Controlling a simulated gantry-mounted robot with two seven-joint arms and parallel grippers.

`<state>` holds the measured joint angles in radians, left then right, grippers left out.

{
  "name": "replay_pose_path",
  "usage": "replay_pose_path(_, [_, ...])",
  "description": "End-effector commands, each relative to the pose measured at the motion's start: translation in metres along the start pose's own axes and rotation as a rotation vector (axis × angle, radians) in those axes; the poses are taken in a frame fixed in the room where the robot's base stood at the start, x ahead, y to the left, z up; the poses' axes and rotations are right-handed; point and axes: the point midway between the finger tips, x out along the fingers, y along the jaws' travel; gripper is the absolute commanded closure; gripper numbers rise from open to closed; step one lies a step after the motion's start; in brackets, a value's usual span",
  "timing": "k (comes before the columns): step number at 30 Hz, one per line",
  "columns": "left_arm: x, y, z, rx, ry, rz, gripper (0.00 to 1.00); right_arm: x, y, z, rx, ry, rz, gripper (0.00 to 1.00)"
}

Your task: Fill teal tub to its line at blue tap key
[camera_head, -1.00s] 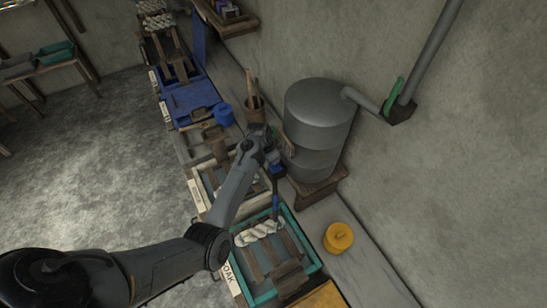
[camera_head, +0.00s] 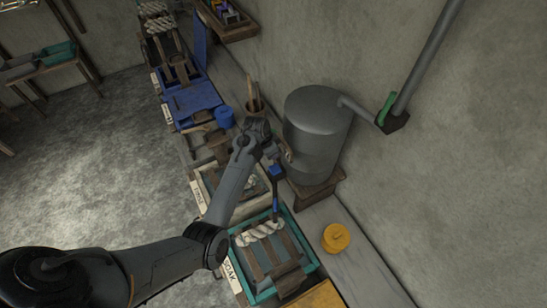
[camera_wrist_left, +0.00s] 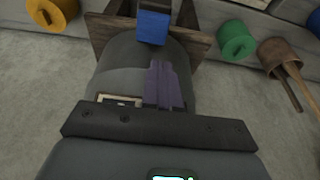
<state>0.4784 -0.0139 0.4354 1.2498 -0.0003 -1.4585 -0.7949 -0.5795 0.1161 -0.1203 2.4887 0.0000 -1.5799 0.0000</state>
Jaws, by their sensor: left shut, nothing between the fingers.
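The teal tub (camera_head: 308,250), in front of the SOAK label, stands in the lower middle of the head view. A pale twisted skein and wooden slats lie in it; I cannot make out its line or water level. The blue tap key (camera_head: 276,171) is low on the grey tank's near side, with a narrow blue strip below it toward the tub. It also shows at the top of the left wrist view (camera_wrist_left: 153,27). My right gripper is not in view.
The grey tank (camera_head: 317,132) stands on a wooden stand by the wall. A yellow lidded pot (camera_head: 336,237) sits right of the tub. A blue pot (camera_head: 224,116) and a brown pot with sticks (camera_head: 254,104) stand beyond my gripper. Floor at left is open.

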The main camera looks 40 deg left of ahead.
Motion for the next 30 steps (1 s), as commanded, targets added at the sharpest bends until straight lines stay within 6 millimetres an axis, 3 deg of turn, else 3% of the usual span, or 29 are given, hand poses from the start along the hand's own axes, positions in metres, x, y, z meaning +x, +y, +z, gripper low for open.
replay_pose_path(3, [-0.02,0.0,0.002,-0.001,0.001,-0.002,1.0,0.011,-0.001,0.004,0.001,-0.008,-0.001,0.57])
replay_pose_path(12, [-0.065,-0.001,0.0,0.0,0.001,-0.001,1.0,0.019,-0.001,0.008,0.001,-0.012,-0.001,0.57])
replay_pose_path(18, [-0.075,-0.001,-0.001,0.0,0.001,-0.001,1.0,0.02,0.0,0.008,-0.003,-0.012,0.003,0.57])
replay_pose_path(30, [-0.076,-0.001,-0.001,0.0,0.0,-0.001,1.0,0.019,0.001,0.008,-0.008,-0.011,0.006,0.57])
